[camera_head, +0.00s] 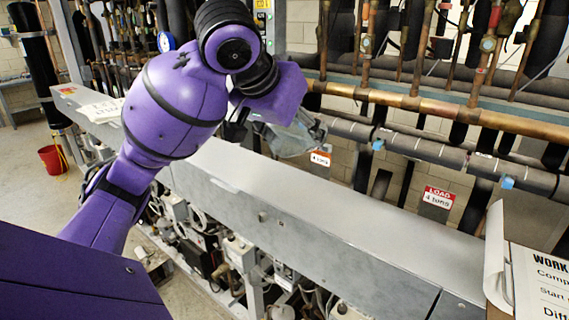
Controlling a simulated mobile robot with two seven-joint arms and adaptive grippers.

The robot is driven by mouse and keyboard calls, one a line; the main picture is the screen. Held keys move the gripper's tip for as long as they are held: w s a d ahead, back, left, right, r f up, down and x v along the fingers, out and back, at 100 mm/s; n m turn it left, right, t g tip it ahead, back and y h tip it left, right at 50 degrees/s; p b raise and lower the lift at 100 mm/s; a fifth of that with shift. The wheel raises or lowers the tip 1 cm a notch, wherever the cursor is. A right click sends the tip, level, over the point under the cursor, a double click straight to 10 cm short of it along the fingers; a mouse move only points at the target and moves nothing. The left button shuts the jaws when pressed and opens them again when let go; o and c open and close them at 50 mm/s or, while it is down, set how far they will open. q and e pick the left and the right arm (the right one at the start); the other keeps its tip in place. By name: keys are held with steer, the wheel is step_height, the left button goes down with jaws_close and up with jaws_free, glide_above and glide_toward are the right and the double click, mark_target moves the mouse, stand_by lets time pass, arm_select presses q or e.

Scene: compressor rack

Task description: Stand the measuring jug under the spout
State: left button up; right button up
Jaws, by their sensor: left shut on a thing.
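My left arm comes in from the left, and its gripper (304,128) is above the far edge of the long grey ledge. It is shut on a clear, greyish vessel that looks like the measuring jug (286,143). The jug looks tilted and is held off the ledge. The purple wrist hides part of it, so its handle and rim cannot be made out. I cannot pick out the spout among the pipes. My right gripper is not in view.
The grey ledge (300,215) is bare along its middle. Copper pipes (430,104) and dark insulated pipes run behind it. A red bucket (53,159) is on the floor at the far left.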

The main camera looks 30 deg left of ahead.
arm_select(q)
steer(key=a+f, duration=0.1)
steer(key=w+a+f, duration=0.1)
steer(key=f, duration=0.1)
steer(key=a+f, duration=0.1)
steer(key=f, duration=0.1)
steer(key=shift+w+a, duration=0.25)
steer(key=shift+a, duration=0.1)
steer(key=shift+w+a+f, duration=0.1)
steer(key=shift+a+f, duration=0.1)
steer(key=shift+f, duration=1.6)
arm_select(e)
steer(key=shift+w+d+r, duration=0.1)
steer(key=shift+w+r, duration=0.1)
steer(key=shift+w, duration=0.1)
arm_select(q)
steer(key=shift+f, duration=0.2)
steer(key=o, duration=1.5)
steer(key=shift+o, duration=0.2)
steer(key=shift+r, duration=0.3)
steer(key=v, duration=1.2)
